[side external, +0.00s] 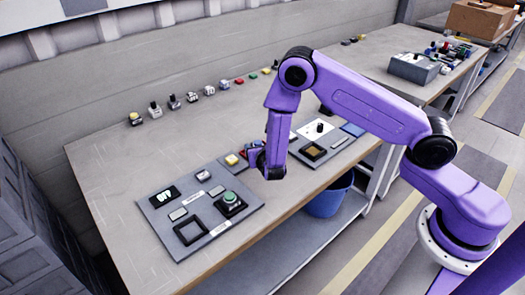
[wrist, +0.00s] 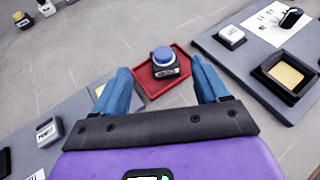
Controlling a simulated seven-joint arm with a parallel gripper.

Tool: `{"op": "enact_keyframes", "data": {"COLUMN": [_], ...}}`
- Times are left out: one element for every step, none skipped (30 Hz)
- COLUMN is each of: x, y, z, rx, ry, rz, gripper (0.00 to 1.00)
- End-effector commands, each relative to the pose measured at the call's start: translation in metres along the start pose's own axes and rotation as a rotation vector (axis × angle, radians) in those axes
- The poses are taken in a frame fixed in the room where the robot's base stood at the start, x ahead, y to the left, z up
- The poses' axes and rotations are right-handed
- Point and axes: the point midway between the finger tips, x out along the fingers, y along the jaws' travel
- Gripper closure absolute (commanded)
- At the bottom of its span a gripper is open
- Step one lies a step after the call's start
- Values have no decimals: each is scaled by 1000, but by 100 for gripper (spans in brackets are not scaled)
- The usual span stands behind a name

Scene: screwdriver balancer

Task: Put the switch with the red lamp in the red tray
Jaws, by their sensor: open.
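In the wrist view, the red tray (wrist: 144,90) lies on the table between two grey panels. A switch with a round blue top and black base (wrist: 164,62) stands in it. My gripper (wrist: 163,80) is open and empty, its blue fingers on either side of the tray's near part. In the side view, my gripper (side external: 268,166) is low over the table between the panels and hides most of the tray. A small red-topped piece (side external: 239,81) stands in the back row. It is too small to tell whether it is the switch with the red lamp.
The left panel (side external: 150,205) carries a black frame and a green-topped switch (side external: 230,199). The right panel (wrist: 225,55) carries a white button and a black frame with a tan inside. Several small switches (side external: 174,102) line the back. Bare table lies between row and panels.

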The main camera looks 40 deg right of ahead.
Motion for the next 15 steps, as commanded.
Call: {"op": "enact_keyframes", "data": {"x": [-9,-14,-19,-22,-26,-29,-31,-33,-34,-35,-36,-36,-37,-37,-37], "y": [1,1,1,1,1,0,0,0,0,0,0,0,0,0,-1], "z": [0,0,0,0,0,0,0,0,0,0,0,0,0,0,1], "rx": [-3,-2,-2,-2,-2,-1,0,0,0,-1,-1,-1,-1,-1,3], "ry": [0,0,1,1,1,0,0,0,-1,0,0,0,0,0,-1], "rz": [3,3,2,3,3,2,1,1,1,1,0,0,0,0,-2], "gripper": [26,26,26,26,26,26,26,26,26,26,26,26,26,26,26]}}
